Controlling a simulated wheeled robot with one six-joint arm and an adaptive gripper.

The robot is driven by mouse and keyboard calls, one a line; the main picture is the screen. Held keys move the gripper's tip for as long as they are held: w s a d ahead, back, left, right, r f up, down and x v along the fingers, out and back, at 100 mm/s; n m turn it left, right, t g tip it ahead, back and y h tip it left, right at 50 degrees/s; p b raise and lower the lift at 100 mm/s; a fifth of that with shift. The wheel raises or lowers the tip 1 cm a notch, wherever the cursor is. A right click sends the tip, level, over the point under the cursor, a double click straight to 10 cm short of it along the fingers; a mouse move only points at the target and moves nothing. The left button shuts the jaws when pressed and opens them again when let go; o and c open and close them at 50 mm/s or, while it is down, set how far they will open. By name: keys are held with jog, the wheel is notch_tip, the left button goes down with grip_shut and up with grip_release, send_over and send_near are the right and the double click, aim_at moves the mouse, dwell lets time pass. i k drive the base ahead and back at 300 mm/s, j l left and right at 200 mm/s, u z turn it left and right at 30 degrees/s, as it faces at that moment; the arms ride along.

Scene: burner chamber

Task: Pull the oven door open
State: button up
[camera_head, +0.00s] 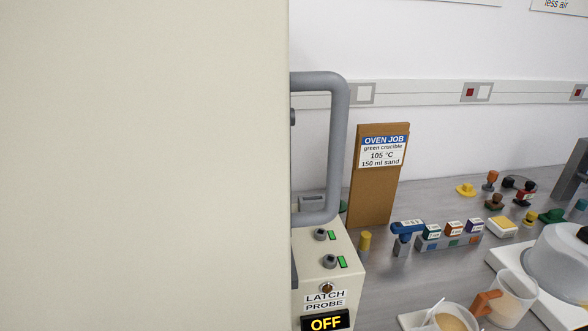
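A large plain beige panel (145,165) of the oven fills the left half of the view. I cannot tell whether it is the door or the oven's side, nor whether the door is shut or ajar. A grey bracket-shaped handle (340,150) stands out to the right of the panel's edge, with a gap inside its bend. Nothing holds the handle. Below it is a beige control box (345,278) with knobs, green marks, a "LATCH PROBE" label and a display (326,321) reading OFF. My gripper is not in view.
A brown board (372,195) with an "OVEN JOB" card stands behind the handle. The grey bench at right holds several small coloured items, a blue-topped tool (408,228), a mug (510,297), a bowl (440,318) and a large pale domed vessel (555,262). A wall rail runs behind.

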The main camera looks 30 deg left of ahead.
aim_at(145, 145)
jog(key=u, duration=1.5)
